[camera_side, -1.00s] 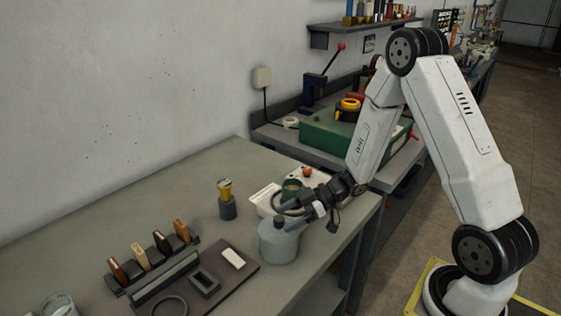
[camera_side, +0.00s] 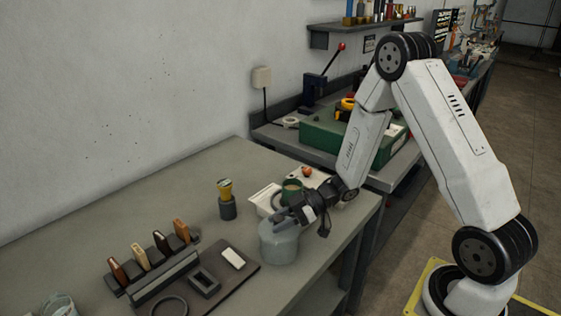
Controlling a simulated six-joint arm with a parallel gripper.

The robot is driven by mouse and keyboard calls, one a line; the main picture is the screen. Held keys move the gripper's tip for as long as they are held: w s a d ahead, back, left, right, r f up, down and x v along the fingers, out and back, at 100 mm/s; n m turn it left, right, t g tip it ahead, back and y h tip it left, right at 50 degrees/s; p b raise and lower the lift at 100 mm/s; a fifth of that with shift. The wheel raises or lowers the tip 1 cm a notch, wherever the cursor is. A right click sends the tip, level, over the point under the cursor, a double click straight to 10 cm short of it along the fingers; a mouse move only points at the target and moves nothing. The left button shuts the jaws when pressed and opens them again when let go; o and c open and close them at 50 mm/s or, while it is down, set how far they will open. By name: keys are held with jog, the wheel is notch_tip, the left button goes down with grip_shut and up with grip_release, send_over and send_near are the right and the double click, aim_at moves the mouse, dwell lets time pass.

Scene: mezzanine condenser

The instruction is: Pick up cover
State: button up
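The cover appears to be the grey rounded, bell-like piece (camera_side: 279,246) standing upright on the bench, right of the dark mat. My gripper (camera_side: 284,217) is at the top of the cover, reaching in from the right. Its fingers hide the small knob on top. At this size I cannot tell whether the fingers are closed on the knob or only around it. The cover rests on the bench.
A dark mat (camera_side: 243,279) with a small white block (camera_side: 233,258) lies left of the cover. A rack with several handled tools (camera_side: 150,270) stands farther left. A yellow-topped piece (camera_side: 226,200), a white tray (camera_side: 263,198) and a green cup (camera_side: 292,190) stand behind.

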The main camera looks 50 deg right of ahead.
grip_shut()
jog(key=shift+r, duration=0.2)
jog(key=shift+r, duration=4.8)
